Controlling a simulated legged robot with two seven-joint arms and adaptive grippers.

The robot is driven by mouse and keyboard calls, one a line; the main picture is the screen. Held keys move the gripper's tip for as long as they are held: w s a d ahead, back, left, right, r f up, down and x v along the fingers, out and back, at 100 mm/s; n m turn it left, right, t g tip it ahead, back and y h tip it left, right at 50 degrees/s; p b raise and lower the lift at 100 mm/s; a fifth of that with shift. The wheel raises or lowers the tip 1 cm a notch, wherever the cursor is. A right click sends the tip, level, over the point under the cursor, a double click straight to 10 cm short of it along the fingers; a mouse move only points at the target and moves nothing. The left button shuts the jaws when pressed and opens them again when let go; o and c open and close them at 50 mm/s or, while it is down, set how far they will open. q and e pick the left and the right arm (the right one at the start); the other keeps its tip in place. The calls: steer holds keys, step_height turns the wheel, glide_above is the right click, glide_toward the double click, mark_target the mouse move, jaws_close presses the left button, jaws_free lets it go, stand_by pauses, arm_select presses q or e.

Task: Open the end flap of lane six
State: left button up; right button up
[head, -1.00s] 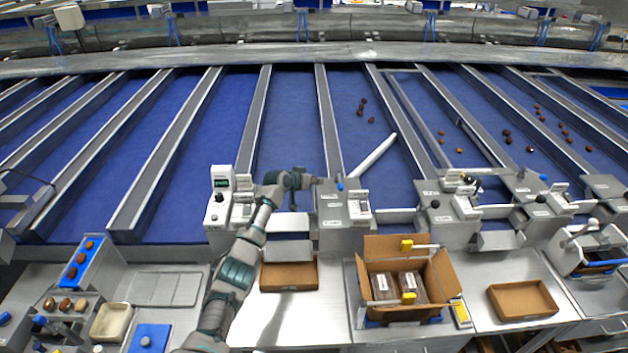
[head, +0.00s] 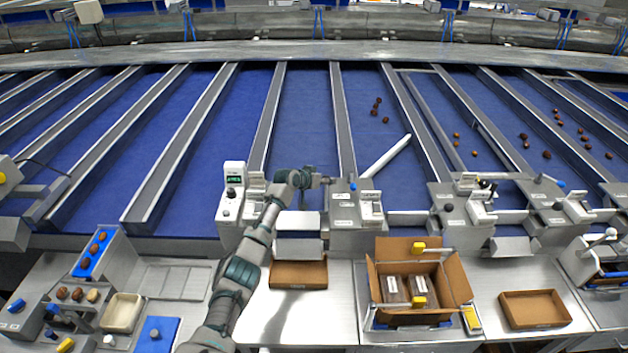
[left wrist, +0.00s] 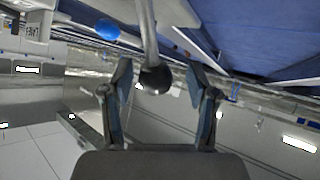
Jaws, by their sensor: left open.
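My left gripper (head: 327,181) is at the top left edge of a grey lane-end control box (head: 345,208). Its fingers (left wrist: 160,100) are open in the left wrist view. A metal lever with a dark ball knob (left wrist: 155,80) reaches down between the fingers; whether they touch it I cannot tell. A blue knob (left wrist: 107,30) is beside the lever, and a blue knob also shows on the box in the head view (head: 353,186). Lane numbers are unreadable. My right gripper is not in view.
A box with a green display (head: 232,200) stands left of the flap. Below are an empty cardboard tray (head: 298,274) and an open carton with packs (head: 464,285). A white bar (head: 386,156) lies slanted across the neighbouring lane, near several dates (head: 377,110).

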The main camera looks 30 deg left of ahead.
arm_select(q)
steer(key=v, duration=1)
steer(key=shift+s+a, duration=0.25)
